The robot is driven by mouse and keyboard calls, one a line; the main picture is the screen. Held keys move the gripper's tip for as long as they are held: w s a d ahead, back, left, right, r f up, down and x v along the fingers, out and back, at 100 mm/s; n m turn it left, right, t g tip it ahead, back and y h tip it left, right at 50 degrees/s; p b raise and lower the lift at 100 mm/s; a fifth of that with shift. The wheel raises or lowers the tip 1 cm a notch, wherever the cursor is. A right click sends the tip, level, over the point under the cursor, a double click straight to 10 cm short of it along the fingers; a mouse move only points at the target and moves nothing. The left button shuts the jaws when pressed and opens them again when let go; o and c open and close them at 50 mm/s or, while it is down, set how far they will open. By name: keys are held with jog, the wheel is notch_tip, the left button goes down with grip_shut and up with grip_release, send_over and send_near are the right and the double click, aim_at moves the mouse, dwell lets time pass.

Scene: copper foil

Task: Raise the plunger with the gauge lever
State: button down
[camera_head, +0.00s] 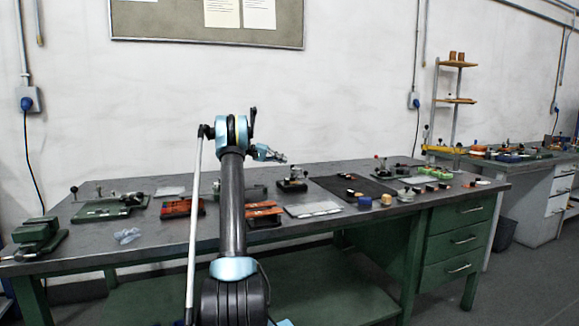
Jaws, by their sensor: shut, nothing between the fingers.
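A small device on a dark base (292,185), with a light metal upright, stands on the bench just beyond my gripper's tip. It may be the gauge with the plunger and lever, but it is too small to make out these parts. My gripper (281,158) is shut and empty. It points right, and in the picture it lies above and slightly left of that device. I cannot tell its height or distance from it. Another small device with a red-topped part (381,166) stands farther right on the bench.
The grey bench top (340,167) holds a green vise (37,235) at far left, a green plate fixture (108,207), orange-red trays (264,212), a light plate (313,209) and a dark mat (335,185) with small items. My arm hides part of the bench middle.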

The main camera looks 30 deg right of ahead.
jog(key=shift+v, duration=1.4)
jog(key=shift+w+d, duration=0.15)
jog(key=shift+w, duration=0.05)
